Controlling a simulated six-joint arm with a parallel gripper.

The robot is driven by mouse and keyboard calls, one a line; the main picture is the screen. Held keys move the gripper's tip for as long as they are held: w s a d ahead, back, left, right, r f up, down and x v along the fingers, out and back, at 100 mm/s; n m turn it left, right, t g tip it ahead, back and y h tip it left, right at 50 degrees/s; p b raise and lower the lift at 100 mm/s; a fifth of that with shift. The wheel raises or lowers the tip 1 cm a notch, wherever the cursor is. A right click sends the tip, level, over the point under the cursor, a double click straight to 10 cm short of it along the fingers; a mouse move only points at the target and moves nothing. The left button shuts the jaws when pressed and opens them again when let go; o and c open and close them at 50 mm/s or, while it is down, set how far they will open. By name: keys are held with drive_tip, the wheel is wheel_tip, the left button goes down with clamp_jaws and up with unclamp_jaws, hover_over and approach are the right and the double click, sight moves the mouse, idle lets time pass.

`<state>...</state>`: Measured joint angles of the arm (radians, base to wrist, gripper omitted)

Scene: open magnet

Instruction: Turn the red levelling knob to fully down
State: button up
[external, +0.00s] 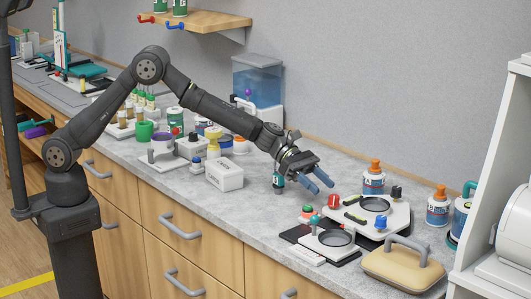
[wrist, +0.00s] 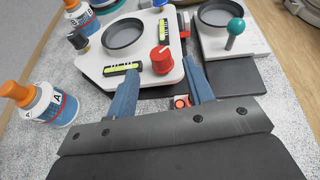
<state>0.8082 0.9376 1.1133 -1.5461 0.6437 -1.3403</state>
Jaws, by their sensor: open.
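The red knob (external: 333,201) stands upright on a white levelling plate (external: 345,222). In the wrist view the red knob (wrist: 161,62) has a white mark on its face and sits near the plate's lower right corner. My gripper (external: 323,187) is open and empty, up and to the left of the knob in the external view. In the wrist view the fingertips (wrist: 159,67) lie either side of the knob's picture. I cannot tell the exact gap; no contact shows.
A second white unit (external: 328,243) with a teal ball-topped lever (wrist: 236,28) stands close by. Orange-capped bottles (external: 374,180) stand behind and to the right. A tan case with a grey handle (external: 402,265) lies at the front right. A white box (external: 224,174) lies left.

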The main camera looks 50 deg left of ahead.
sight(334, 196)
drive_tip(key=x, duration=0.6)
drive_tip(key=shift+d, duration=0.1)
drive_tip(key=c, duration=1)
drive_tip(key=shift+m+g, duration=0.4)
drive_tip(key=shift+g, duration=0.1)
drive_tip(key=m+g, duration=0.2)
drive_tip(key=g, duration=0.1)
drive_tip(key=shift+w, duration=0.1)
drive_tip(key=shift+m+g+y, duration=0.5)
drive_tip(key=shift+m+g, duration=0.8)
drive_tip(key=shift+m+g+y, duration=0.3)
drive_tip(key=shift+m+g, duration=0.1)
